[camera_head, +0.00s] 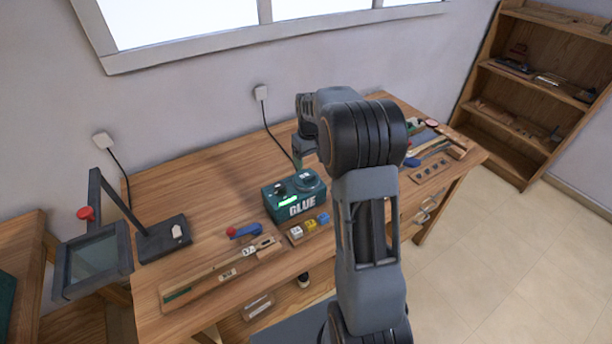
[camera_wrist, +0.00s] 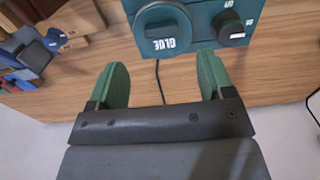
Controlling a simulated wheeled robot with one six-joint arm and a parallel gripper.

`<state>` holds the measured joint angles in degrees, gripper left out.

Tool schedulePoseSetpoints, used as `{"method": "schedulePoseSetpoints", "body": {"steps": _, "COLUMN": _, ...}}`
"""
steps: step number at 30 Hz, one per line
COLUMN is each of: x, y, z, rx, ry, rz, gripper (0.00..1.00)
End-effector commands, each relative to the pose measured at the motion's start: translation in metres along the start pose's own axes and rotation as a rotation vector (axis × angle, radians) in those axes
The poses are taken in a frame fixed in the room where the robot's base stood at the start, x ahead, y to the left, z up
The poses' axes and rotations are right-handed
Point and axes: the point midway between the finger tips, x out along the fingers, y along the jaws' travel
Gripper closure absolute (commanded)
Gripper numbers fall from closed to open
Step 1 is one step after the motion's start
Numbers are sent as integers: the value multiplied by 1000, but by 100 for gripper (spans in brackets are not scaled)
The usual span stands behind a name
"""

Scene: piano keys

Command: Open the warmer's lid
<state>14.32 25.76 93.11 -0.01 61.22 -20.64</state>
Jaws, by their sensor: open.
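The glue warmer (camera_head: 296,203) is a dark green box with a "GLUE" label, standing on the wooden workbench. Its lid (camera_wrist: 164,31) is a dark round disc with a raised bar, seen from above in the wrist view; it looks closed. A smaller black knob (camera_wrist: 230,28) sits beside it. My gripper (camera_wrist: 162,66) has two green fingers spread apart with nothing between them. The fingertips are just short of the warmer's edge in the picture, apart from the lid. In the head view my gripper (camera_head: 300,160) is above the bench behind the warmer, partly hidden by my arm.
A black cable (camera_wrist: 159,82) runs from the warmer towards the wall socket (camera_head: 261,92). Small coloured blocks (camera_head: 310,226), a blue tool with a red end (camera_head: 244,231) and a long wooden piece (camera_head: 215,272) lie in front. Bare bench lies behind the warmer.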

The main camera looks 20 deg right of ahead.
Motion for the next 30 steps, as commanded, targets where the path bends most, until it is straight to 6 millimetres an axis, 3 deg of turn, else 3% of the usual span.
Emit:
{"method": "schedulePoseSetpoints", "body": {"steps": 6, "x": 39, "y": -2, "z": 0, "rx": -3, "ry": -2, "rz": -1, "gripper": 26}}
{"method": "schedulePoseSetpoints", "body": {"steps": 12, "x": 62, "y": -3, "z": -1, "rx": -4, "ry": 0, "rz": 0, "gripper": 26}}
{"method": "schedulePoseSetpoints", "body": {"steps": 27, "x": 73, "y": -3, "z": -1, "rx": -4, "ry": 2, "rz": 1, "gripper": 26}}
{"method": "schedulePoseSetpoints", "body": {"steps": 30, "x": 73, "y": -3, "z": -1, "rx": -4, "ry": 2, "rz": 1, "gripper": 34}}
